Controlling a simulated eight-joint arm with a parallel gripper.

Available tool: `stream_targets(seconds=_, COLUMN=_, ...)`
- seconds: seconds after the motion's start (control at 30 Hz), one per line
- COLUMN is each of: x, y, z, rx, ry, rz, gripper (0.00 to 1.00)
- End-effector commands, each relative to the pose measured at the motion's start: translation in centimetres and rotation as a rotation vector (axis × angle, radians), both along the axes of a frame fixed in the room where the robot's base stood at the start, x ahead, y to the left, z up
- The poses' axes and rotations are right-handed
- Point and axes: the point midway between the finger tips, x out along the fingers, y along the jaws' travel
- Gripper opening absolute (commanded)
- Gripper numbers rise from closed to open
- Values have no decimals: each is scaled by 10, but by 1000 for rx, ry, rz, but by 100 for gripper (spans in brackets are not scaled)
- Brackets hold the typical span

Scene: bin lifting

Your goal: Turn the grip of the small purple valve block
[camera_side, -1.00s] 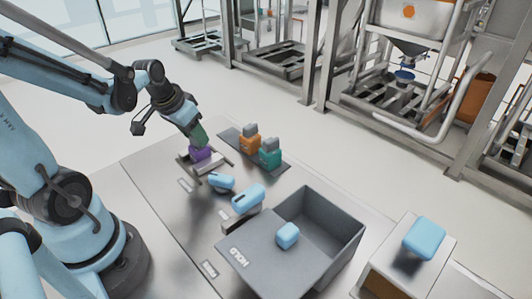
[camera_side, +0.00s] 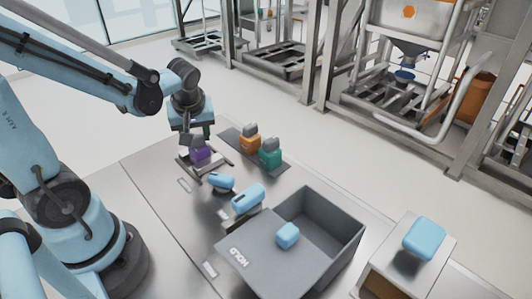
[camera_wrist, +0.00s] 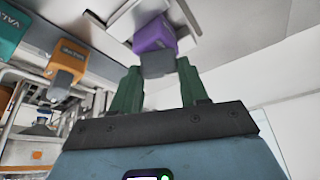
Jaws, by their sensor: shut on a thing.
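The small purple valve block (camera_side: 201,156) sits on a pale stand (camera_side: 209,165) at the far end of the table. It also shows in the wrist view (camera_wrist: 154,36), with its grey grip (camera_wrist: 157,63) between my green fingers. My gripper (camera_side: 198,142) is above the block in the side view and shut on the grey grip. In the wrist view my gripper (camera_wrist: 160,80) has one finger on each side of the grip. The side view hides most of the grip behind my gripper.
An orange valve block (camera_side: 250,143) and a teal valve block (camera_side: 270,157) stand close to the right on a dark strip. Blue pieces (camera_side: 221,181) (camera_side: 248,198) lie nearer.

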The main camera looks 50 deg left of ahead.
Motion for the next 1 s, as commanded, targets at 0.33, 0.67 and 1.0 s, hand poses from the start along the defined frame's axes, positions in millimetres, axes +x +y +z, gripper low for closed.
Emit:
stream_targets(seconds=0.33, x=2, y=-1, z=0, rx=-1, ry=-1, rz=287, gripper=13)
stream_targets(seconds=0.67, x=3, y=-2, z=0, rx=-2, ry=-1, rz=442, gripper=13)
stream_targets(seconds=1.0, x=2, y=-2, z=0, rx=-3, ry=-1, rz=481, gripper=13)
